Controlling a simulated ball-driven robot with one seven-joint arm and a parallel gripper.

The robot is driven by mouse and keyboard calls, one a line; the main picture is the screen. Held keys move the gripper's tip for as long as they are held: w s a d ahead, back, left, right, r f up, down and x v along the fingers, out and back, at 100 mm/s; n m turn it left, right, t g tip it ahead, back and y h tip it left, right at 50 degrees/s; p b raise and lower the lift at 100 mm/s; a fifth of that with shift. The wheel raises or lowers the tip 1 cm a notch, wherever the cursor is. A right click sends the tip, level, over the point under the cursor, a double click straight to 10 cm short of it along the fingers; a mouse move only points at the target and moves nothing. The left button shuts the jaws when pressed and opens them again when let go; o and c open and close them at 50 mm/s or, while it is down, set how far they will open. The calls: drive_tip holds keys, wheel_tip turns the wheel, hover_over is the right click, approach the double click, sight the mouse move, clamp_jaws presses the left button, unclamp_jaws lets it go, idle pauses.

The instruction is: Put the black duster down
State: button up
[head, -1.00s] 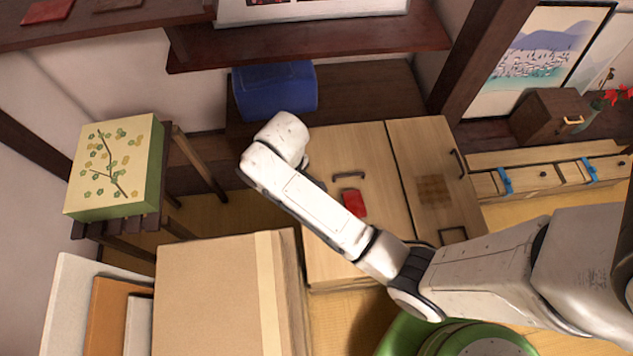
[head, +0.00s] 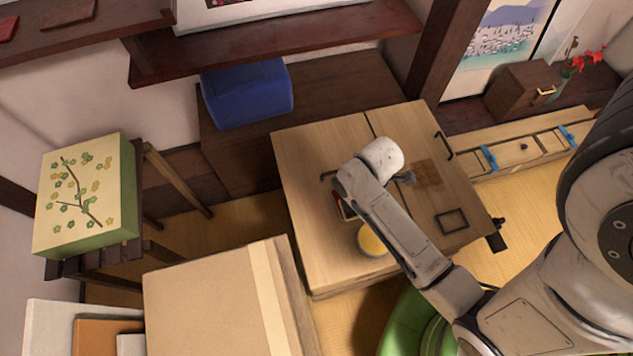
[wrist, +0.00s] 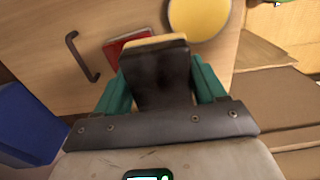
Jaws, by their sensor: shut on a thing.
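The black duster (wrist: 158,82) is held upright in the middle of the wrist view, a dark block with a pale yellowish edge at its far end. My gripper (wrist: 165,68) is shut on it, with a teal finger on each side. In the wrist view it overlaps a red flat item (wrist: 121,44) on the light wooden top (wrist: 85,22). The gap between duster and wood cannot be told. In the head view my arm's end is over the wooden top (head: 300,150), and the duster is mostly hidden behind it.
A yellow round item (head: 372,241) lies near my arm on the wooden top. Dark handles and a brown square patch (head: 428,175) mark the top. A blue box (head: 247,93) stands behind, a large carton (head: 205,310) at front left.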

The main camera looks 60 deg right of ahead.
sight(339, 200)
drive_tip(key=w+f, duration=0.1)
drive_tip(key=w, duration=0.1)
drive_tip(key=w+a, duration=0.1)
drive_tip(key=w, duration=0.1)
drive_tip(key=w+f, duration=0.1)
drive_tip(key=w, duration=0.1)
drive_tip(key=shift+a+f, duration=0.3)
drive_tip(key=shift+f, duration=0.05)
drive_tip(key=w+f, duration=0.1)
drive_tip(key=f, duration=0.1)
drive_tip(key=w+a+f, duration=0.1)
drive_tip(key=w+f, duration=0.3)
drive_tip(key=shift+a+b, duration=0.3)
drive_tip(key=shift+b, duration=0.1)
drive_tip(key=shift+w+f+b, duration=0.15)
drive_tip(key=shift+f, duration=0.7)
drive_tip(key=shift+w+f+b, duration=0.1)
drive_tip(key=shift+f+b, duration=0.05)
drive_tip(key=shift+f, duration=0.7)
drive_tip(key=shift+f, duration=0.1)
drive_tip(key=o, duration=1.1)
